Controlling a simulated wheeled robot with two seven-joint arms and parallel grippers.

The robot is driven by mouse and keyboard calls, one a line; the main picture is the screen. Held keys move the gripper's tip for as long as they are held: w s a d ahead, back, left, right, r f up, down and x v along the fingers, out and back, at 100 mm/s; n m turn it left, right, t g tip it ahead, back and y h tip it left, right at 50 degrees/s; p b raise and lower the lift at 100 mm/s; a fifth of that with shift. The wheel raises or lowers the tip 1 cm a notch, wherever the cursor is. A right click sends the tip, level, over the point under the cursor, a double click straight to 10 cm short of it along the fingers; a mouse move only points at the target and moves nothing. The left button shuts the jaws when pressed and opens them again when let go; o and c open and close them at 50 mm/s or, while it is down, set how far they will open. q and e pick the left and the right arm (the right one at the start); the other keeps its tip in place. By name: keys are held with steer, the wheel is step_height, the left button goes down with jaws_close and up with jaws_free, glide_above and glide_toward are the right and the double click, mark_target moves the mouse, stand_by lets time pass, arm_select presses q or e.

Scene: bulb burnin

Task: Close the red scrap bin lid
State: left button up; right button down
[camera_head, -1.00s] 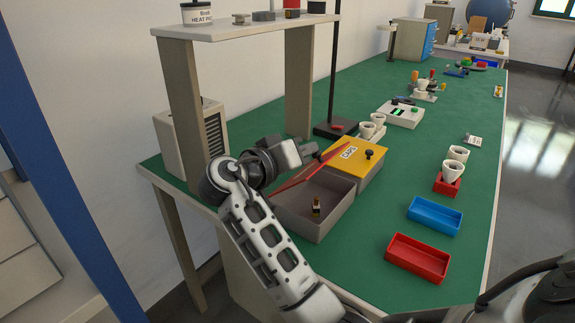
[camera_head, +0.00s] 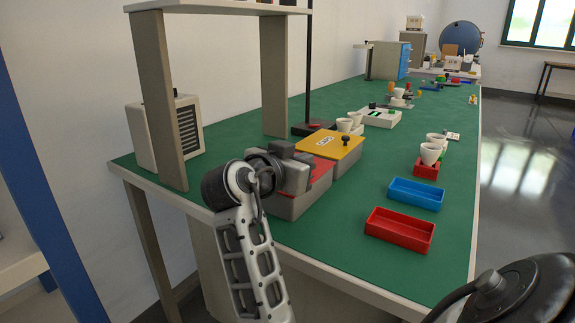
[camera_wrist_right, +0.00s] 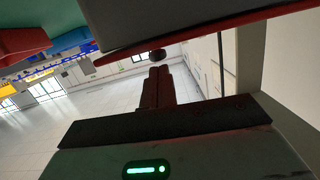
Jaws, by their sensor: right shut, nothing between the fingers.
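The red scrap bin lid (camera_head: 318,176) now lies down over its grey bin (camera_head: 300,205), flat or nearly flat; my gripper covers much of it, so I cannot tell whether it is fully seated. My right gripper (camera_head: 298,163) is at the lid's top, above the near left part of the bin, shut and empty. Its fingertips are hidden in the head view. In the right wrist view the shut fingers (camera_wrist_right: 157,85) are close to the red lid edge (camera_wrist_right: 190,38); contact is unclear. My left gripper is not in view.
A yellow-lidded bin (camera_head: 333,143) adjoins the red one. A shelf post (camera_head: 160,100) and a vented box (camera_head: 187,125) stand to the left. Red (camera_head: 400,231) and blue (camera_head: 416,194) trays lie to the right, with clear green mat between.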

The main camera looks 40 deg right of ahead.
steer(key=shift+f, duration=0.15)
steer(key=shift+s, duration=0.1)
stand_by(0.4)
steer(key=v, duration=0.7)
steer(key=shift+a, duration=0.25)
steer(key=shift+s, duration=0.1)
